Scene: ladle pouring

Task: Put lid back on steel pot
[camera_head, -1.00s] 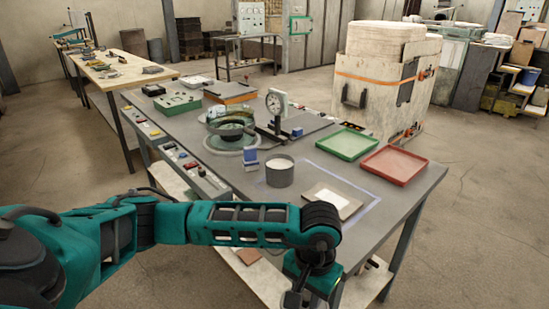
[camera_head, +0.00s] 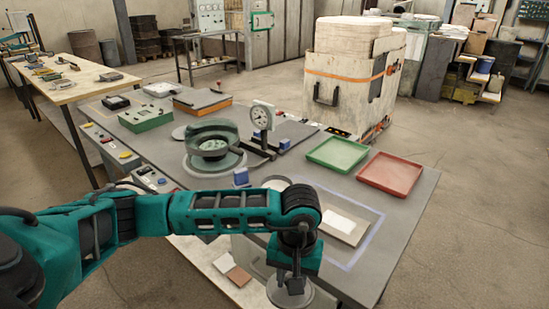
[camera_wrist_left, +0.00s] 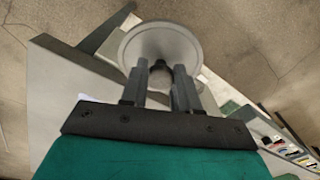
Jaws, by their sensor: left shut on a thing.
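My left gripper (camera_head: 295,284) is shut on the knob of the round grey lid (camera_head: 275,294), low in front of the table's near side. In the left wrist view the lid (camera_wrist_left: 160,40) faces the camera, with the fingers (camera_wrist_left: 160,78) closed at its dark central knob. The steel pot (camera_head: 277,182) stands on the table, farther back than the lid. Only part of its rim shows above my left arm; the rest is hidden. The lid is apart from the pot. My right gripper is not in view.
On the table (camera_head: 386,235) a pale pad (camera_head: 345,225) lies right of the pot. A green tray (camera_head: 337,153) and a red tray (camera_head: 391,174) lie behind. A dial gauge (camera_head: 262,117) and a dark green bowl-like vessel (camera_head: 212,137) stand farther left.

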